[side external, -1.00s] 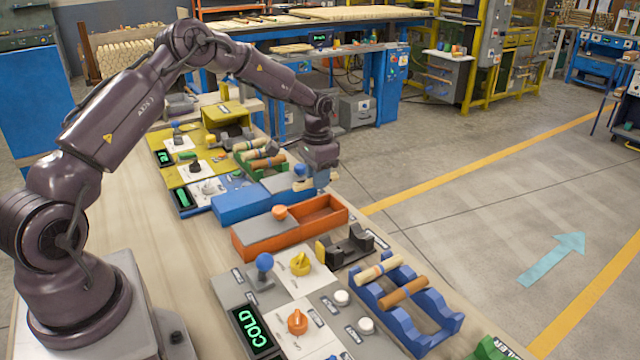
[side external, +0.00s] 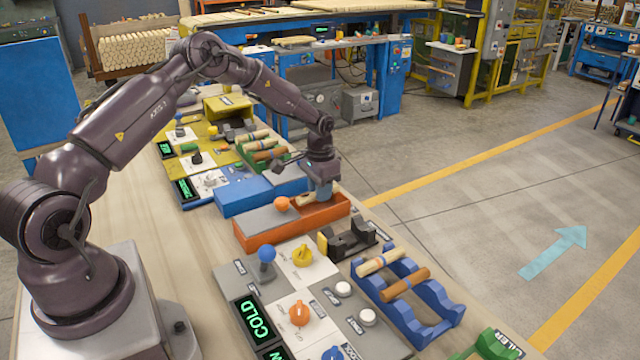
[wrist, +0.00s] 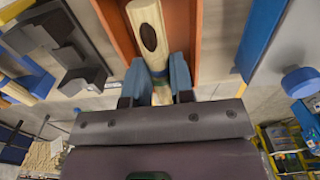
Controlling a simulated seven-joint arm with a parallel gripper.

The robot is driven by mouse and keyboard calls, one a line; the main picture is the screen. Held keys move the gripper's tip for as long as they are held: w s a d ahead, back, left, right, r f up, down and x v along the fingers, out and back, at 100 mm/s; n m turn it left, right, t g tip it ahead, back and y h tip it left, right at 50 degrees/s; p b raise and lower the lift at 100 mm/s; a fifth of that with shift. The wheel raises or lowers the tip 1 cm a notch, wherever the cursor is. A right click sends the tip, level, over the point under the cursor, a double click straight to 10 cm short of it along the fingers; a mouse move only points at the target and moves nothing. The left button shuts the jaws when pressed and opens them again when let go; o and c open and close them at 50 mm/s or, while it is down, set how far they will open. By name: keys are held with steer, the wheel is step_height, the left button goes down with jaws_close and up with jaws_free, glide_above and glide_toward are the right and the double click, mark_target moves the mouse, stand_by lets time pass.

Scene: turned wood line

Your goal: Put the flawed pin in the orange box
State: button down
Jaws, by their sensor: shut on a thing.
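A pale wooden pin (wrist: 147,32) with a dark oval mark on its side is held between the blue fingers of my gripper (wrist: 160,82). In the side view my gripper (side external: 323,192) is over the open right part of the orange box (side external: 275,234), with a bit of the pin (side external: 334,187) showing beside the fingers. The box's left part has a grey cover with an orange knob (side external: 282,203). In the wrist view orange walls (wrist: 196,25) show on both sides of the pin. The pin's height against the rim is hard to tell.
A blue box (side external: 240,201) stands just behind the orange one. A dark grey cradle (side external: 352,240) is in front of it. A blue rack (side external: 430,310) with two pins, and a panel with knobs and a COLD display (side external: 254,318), are nearer the camera.

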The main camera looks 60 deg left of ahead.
steer(key=shift+f, duration=0.1)
steer(key=c, duration=0.9)
jaws_free()
steer(key=shift+r, duration=3.05)
